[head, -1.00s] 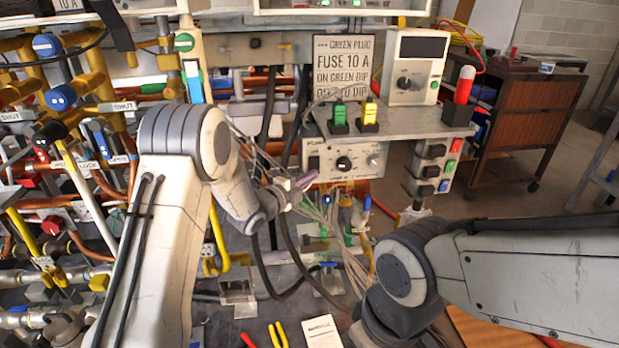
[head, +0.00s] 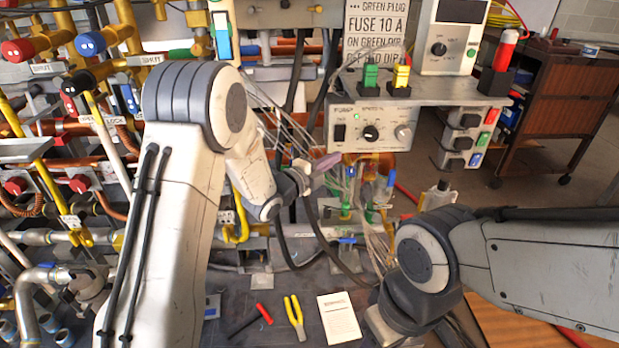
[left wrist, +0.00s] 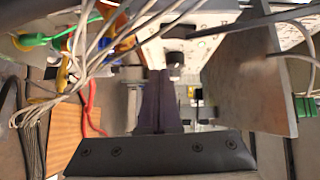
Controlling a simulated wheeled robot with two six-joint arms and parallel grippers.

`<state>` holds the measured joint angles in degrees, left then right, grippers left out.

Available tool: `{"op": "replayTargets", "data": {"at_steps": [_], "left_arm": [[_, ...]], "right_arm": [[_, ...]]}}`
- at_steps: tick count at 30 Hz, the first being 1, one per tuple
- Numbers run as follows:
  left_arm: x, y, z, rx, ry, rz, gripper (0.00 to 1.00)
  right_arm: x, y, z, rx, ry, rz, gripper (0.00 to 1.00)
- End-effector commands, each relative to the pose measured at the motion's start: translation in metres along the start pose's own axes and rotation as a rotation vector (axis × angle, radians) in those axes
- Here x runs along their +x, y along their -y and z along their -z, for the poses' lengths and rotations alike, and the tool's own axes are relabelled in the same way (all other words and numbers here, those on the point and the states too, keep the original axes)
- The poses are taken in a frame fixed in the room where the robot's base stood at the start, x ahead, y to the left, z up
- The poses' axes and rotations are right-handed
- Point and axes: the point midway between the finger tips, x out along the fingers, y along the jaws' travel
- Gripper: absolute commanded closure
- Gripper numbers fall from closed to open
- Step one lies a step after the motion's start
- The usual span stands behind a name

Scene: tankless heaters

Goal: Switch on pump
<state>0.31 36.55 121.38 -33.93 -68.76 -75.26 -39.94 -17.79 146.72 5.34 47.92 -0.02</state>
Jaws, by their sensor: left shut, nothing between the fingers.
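A white control box (head: 368,128) hangs under the grey shelf in the head view. It has a black rocker switch (head: 339,132) at left, a black knob (head: 371,132) in the middle and a pale knob at right. Its small label is too blurred to read surely. My left gripper (head: 327,163) is shut and empty, just below and left of the box, apart from it. In the left wrist view the shut dark fingers (left wrist: 159,100) point toward a white panel (left wrist: 190,42) with a black knob. My right arm shows, but its gripper does not.
Green (head: 370,78) and yellow plugs (head: 401,78) stand on the grey shelf (head: 440,92). Loose cables hang around my left gripper. Pliers (head: 294,312) and a paper card (head: 338,317) lie on the bench below. Pipes and valves crowd the left side.

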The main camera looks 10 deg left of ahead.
Motion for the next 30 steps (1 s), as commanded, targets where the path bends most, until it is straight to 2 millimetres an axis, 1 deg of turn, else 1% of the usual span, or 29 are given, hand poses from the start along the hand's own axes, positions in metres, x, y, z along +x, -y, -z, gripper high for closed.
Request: {"op": "replayTargets", "data": {"at_steps": [1, 3, 6, 9, 12, 16, 26, 30], "left_arm": [[-0.014, -0.001, -0.003, -0.001, 0.006, -0.003, 1.00], [-0.031, -0.003, -0.005, -0.002, 0.008, -0.002, 1.00], [-0.051, -0.005, -0.006, -0.001, 0.009, -0.001, 1.00], [-0.065, -0.007, -0.006, -0.001, 0.009, 0.000, 1.00], [-0.073, -0.008, -0.005, 0.000, 0.008, -0.001, 1.00], [-0.078, -0.009, -0.004, 0.000, 0.006, 0.001, 1.00], [-0.076, -0.009, -0.003, -0.004, 0.005, -0.006, 1.00], [-0.070, -0.012, 0.009, -0.066, 0.024, -0.091, 1.00]], "right_arm": [[-0.001, 0.000, 0.001, 0.000, -0.001, 0.000, 0.50], [0.000, 0.000, 0.000, 0.000, -0.001, 0.000, 0.50], [0.000, 0.000, 0.000, 0.000, -0.001, 0.000, 0.50], [0.001, 0.000, 0.000, 0.000, -0.001, 0.000, 0.50], [0.001, 0.000, 0.000, 0.000, 0.000, 0.000, 0.50], [0.001, 0.000, 0.000, 0.000, 0.000, 0.000, 0.50], [0.001, 0.000, 0.000, 0.000, 0.000, 0.000, 0.50], [0.001, 0.000, 0.000, 0.000, 0.000, 0.000, 0.50]]}}
